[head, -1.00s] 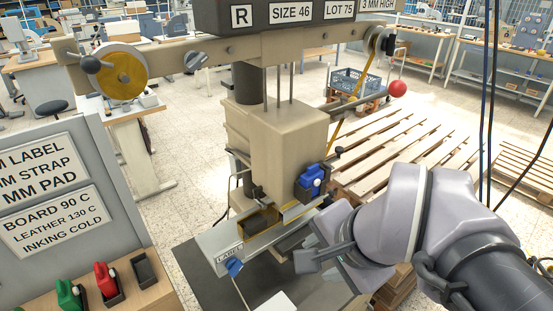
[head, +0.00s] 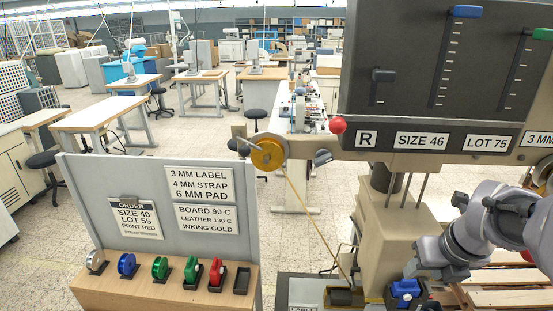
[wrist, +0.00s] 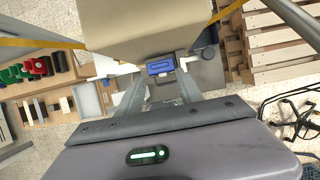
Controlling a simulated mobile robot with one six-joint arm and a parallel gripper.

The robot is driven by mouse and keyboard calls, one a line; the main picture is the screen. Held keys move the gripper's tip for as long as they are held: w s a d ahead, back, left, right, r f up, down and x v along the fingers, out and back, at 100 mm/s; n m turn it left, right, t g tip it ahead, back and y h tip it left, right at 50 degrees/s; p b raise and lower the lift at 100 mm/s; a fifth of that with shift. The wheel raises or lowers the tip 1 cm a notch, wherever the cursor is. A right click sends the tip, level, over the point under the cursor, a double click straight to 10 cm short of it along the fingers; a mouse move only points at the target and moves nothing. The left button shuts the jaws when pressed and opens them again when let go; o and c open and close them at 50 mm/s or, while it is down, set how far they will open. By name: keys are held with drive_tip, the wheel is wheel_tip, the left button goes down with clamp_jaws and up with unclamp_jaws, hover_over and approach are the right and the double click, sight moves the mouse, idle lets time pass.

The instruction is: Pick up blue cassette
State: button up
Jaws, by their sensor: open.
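A blue cassette (head: 405,290) sits on the stamping machine, low in front of its beige body, near the bottom edge of the head view. In the wrist view the blue cassette (wrist: 160,67) is upper centre, below the beige block. My gripper (head: 432,268) is just above and right of it in the head view. In the wrist view the two grey fingers of my gripper (wrist: 158,82) are spread, with the blue cassette showing between and beyond their tips. The gripper is open and empty. I cannot tell whether a finger touches the cassette.
A wooden rack (head: 150,295) at the lower left holds reels and cassettes, including a blue reel (head: 127,266), green ones and a red one (head: 216,272). Its right-end slot (head: 242,281) is empty. A yellow foil strip (head: 305,205) runs down to the machine. Wooden pallets (head: 500,275) lie behind.

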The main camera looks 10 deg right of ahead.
sight(408, 289)
drive_tip(key=b+x, duration=0.1)
drive_tip(key=x, duration=0.5)
drive_tip(key=shift+w+d+f, duration=0.1)
drive_tip(key=shift+w+f, duration=0.1)
drive_tip(key=shift+w, duration=0.1)
drive_tip(key=shift+s+r, duration=0.1)
drive_tip(key=shift+s, duration=0.05)
drive_tip(key=shift+c, duration=0.6)
clamp_jaws()
